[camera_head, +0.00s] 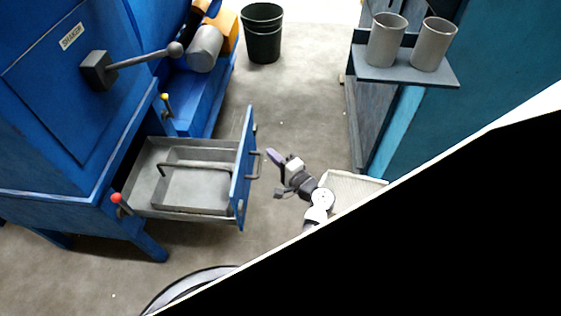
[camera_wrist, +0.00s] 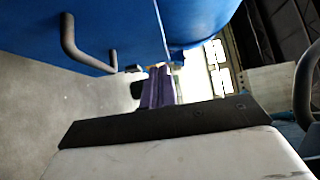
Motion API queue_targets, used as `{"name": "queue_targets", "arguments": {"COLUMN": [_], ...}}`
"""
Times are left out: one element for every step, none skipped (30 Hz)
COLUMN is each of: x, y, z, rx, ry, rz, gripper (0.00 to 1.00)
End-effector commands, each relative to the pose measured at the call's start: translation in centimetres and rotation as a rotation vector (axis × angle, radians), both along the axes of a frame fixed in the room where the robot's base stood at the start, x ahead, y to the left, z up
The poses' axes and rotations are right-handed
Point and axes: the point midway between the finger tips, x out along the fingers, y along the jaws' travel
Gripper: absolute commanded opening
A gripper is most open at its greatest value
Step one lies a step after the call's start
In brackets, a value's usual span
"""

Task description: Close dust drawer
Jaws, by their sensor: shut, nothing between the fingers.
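The dust drawer stands pulled out of the blue machine in the head view, its blue front panel (camera_head: 242,185) facing right. A grey handle (camera_head: 256,165) is fixed on that panel. Inside the drawer is a grey metal tray (camera_head: 195,190) with a bar across it. My gripper (camera_head: 272,155) is just right of the panel, near the handle; I cannot tell whether it touches. In the wrist view my purple fingers (camera_wrist: 158,88) are together with nothing between them. A blue surface with a dark bar handle (camera_wrist: 75,45) shows at the upper left there.
The blue machine (camera_head: 60,150) has a shaker lever (camera_head: 140,60) above the drawer. Red (camera_head: 117,198) and yellow (camera_head: 165,98) knobs flank the opening. A dark bin (camera_head: 262,35) stands at the back. A shelf with two grey cups (camera_head: 410,45) is at right. Floor between is clear.

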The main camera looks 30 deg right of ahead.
Motion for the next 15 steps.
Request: {"name": "queue_targets", "arguments": {"x": [1.2,1.8,2.7,3.3,3.8,4.3,4.5,4.7,5.0,5.2,5.4,5.6,5.7,5.8,5.9], "y": [0.2,0.4,0.5,0.6,0.8,1.2,1.8,2.1,2.6,2.9,3.1,3.4,3.6,3.7,3.9], "z": [0.2,0.2,0.1,0.2,0.1,0.2,0.2,0.2,0.2,0.2,0.2,0.1,0.1,0.1,0.1], "rx": [-0.001,-0.001,-0.001,-0.002,-0.002,0.000,0.000,0.000,0.000,0.000,0.000,0.000,-0.001,-0.001,-0.001], "ry": [0.001,0.001,0.001,0.000,0.001,0.001,0.001,0.001,0.001,0.001,0.001,0.001,0.001,0.001,0.001], "rz": [0.004,0.002,0.004,0.002,0.004,0.002,0.003,0.002,0.001,0.002,0.001,0.000,0.001,0.001,0.000], "gripper": [0.00,0.00,0.00,0.00,0.00,0.00,0.00,0.00,0.00,0.00,0.00,0.00,0.00,0.00,0.00]}}
